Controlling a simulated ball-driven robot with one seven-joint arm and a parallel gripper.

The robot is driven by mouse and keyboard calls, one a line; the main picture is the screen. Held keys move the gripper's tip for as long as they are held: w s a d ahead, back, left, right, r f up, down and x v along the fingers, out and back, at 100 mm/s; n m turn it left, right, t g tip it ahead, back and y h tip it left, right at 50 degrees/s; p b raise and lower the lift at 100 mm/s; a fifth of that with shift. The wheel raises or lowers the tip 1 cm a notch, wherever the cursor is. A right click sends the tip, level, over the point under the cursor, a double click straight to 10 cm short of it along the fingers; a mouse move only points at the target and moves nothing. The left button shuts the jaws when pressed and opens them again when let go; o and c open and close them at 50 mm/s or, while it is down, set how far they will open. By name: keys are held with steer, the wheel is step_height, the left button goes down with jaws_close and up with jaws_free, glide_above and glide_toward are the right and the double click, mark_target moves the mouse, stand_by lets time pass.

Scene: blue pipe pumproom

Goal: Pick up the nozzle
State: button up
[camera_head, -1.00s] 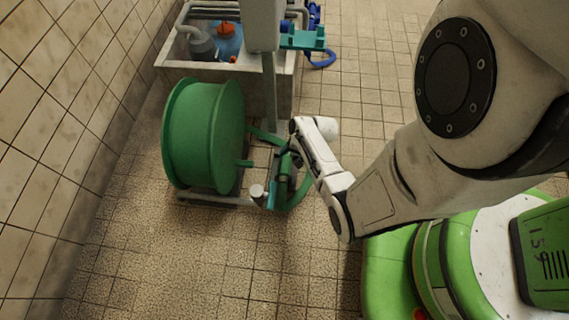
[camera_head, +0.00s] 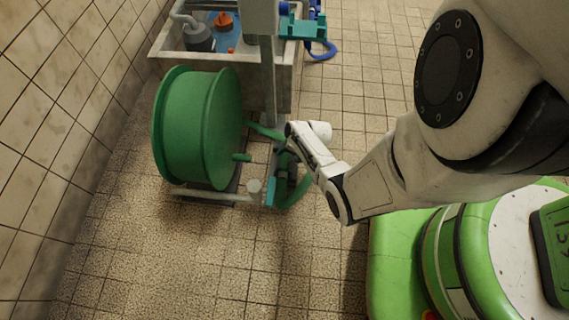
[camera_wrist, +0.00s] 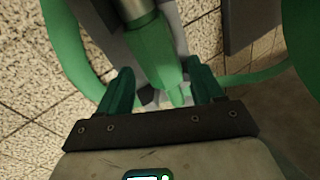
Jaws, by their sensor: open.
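The green nozzle (camera_wrist: 152,48) shows in the wrist view, with a metal collar at its upper end. It tapers down toward the space between my fingers. My gripper (camera_wrist: 162,80) is open, with one dark green finger on each side of the nozzle's lower part. I cannot tell the depth between the fingers and the nozzle, or whether they touch it. In the head view my wrist is beside the green hose reel (camera_head: 197,125), and the nozzle is hard to make out there.
Green hose (camera_wrist: 67,45) curves past on the left in the wrist view. A concrete trough (camera_head: 205,64) with containers stands behind the reel, by a grey post (camera_head: 268,85). A tiled wall (camera_head: 60,110) runs along the left. The tiled floor (camera_head: 210,270) in front is clear.

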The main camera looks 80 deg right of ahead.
steer(key=shift+b+x, duration=0.45)
steer(key=shift+x, duration=0.6)
steer(key=shift+c, duration=0.3)
steer(key=c, duration=1)
